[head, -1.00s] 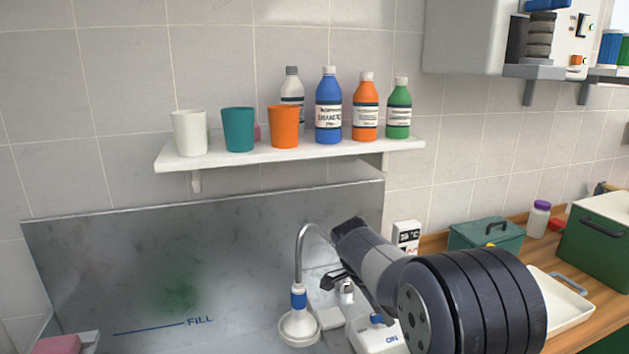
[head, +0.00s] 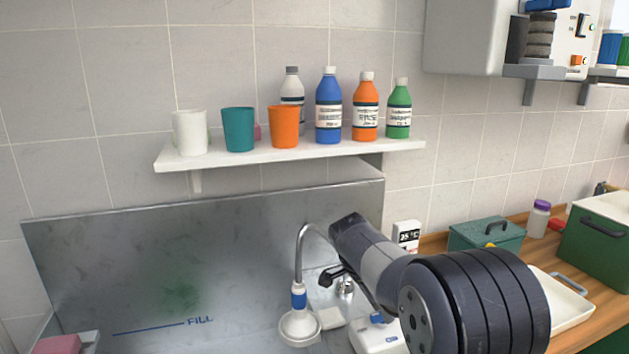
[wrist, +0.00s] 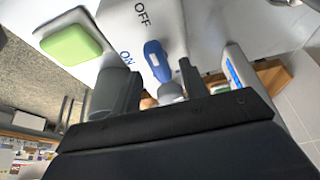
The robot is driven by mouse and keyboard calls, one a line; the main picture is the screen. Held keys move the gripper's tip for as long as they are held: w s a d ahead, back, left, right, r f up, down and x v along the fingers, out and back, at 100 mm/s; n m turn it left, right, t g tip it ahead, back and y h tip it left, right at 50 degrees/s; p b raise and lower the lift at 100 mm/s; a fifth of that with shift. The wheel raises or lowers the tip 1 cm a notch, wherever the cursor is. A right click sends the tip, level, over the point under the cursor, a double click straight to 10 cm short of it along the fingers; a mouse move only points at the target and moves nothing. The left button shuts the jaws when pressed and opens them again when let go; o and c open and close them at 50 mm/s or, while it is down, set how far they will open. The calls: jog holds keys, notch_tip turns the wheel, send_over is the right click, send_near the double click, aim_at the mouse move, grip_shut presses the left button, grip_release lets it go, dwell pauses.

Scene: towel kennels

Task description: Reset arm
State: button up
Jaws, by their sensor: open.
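My gripper (head: 338,277) shows in the head view at the end of my dark grey arm, in front of the steel splash panel and beside the shower hose. In the wrist view my gripper (wrist: 158,92) has its two grey fingers apart with nothing held between them. Beyond the fingers is a white switch box with ON and OFF marks and a blue lever (wrist: 157,60). The same switch box (head: 378,338) is partly hidden by my arm in the head view.
A white shower head (head: 300,327) hangs left of my gripper. A shelf (head: 230,158) with cups and bottles is above. A green lidded box (head: 487,237) and white tray (head: 568,312) sit on the right counter. A green block (wrist: 72,46) lies near the switch box.

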jog(key=shift+x, duration=0.8)
jog(key=shift+s+r+n+t, duration=0.15)
jog(key=shift+n+t, duration=0.15)
jog(key=shift+n, duration=0.7)
jog(key=n+t+y+p, duration=0.1)
jog(key=n, duration=0.2)
jog(key=shift+r+p, duration=0.1)
jog(key=shift+p, duration=0.25)
jog(key=shift+d+n+t+y+p, duration=0.1)
jog(key=shift+n+t+y+p, duration=0.3)
jog(key=shift+n+p, duration=0.75)
jog(key=shift+n+b, duration=0.3)
jog(key=shift+n, duration=0.05)
jog(key=shift+s+f, duration=0.15)
jog(key=shift+f, duration=0.05)
